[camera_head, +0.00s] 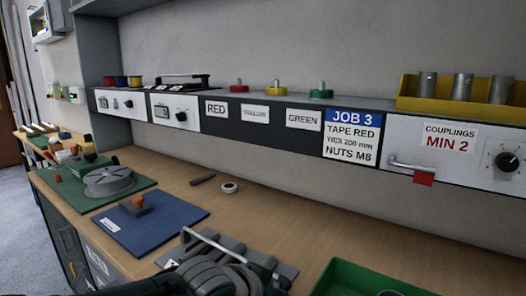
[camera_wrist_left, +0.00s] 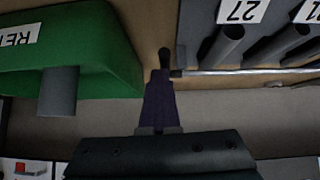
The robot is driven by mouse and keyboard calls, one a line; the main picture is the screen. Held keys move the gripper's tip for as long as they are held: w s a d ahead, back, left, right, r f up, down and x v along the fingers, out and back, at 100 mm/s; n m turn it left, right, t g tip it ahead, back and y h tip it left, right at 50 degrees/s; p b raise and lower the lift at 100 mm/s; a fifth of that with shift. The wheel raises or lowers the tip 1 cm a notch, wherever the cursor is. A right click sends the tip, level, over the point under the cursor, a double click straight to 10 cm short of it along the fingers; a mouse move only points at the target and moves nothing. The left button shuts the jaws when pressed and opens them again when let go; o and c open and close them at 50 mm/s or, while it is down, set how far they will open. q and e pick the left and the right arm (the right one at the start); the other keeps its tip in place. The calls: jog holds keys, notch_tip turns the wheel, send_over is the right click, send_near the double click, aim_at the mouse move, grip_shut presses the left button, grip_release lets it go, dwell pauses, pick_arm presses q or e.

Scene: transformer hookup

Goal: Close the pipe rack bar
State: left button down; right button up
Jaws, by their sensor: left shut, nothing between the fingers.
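The grey pipe rack (camera_wrist_left: 206,18) is at the upper right of the left wrist view, with pipes (camera_wrist_left: 228,45) beside labels 27 and 21. Its thin metal bar (camera_wrist_left: 250,72) runs sideways in front of the pipe ends and has a dark knob (camera_wrist_left: 164,58) at its left end. My left gripper (camera_wrist_left: 160,76) is shut and empty, its tips just short of the knob; I cannot tell whether they touch. In the head view the bar (camera_head: 212,244) shows at the bottom, with the rack partly hidden behind grey rounded parts, probably my arm. My right gripper is out of view.
A green bin (camera_head: 345,275) stands right of the rack; in the left wrist view the bin (camera_wrist_left: 110,45) is left of my fingers. A blue mat (camera_head: 180,214) and green mat (camera_head: 75,200) with a reel lie left. A black-and-white tape roll (camera_head: 229,187) lies behind on open bench.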

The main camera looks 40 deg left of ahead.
pick_arm(q)
jog(key=shift+s+a+f, duration=0.1)
jog(key=shift+s+f, duration=0.25)
jog(key=shift+f, duration=0.25)
jog(key=shift+r, duration=0.1)
jog(key=s+d+r+p, duration=0.2)
jog(key=s+r+p, duration=0.4)
jog(key=r, duration=0.6)
jog(key=p, duration=0.2)
jog(key=shift+s+d+p, duration=0.2)
jog(key=shift+p, duration=0.15)
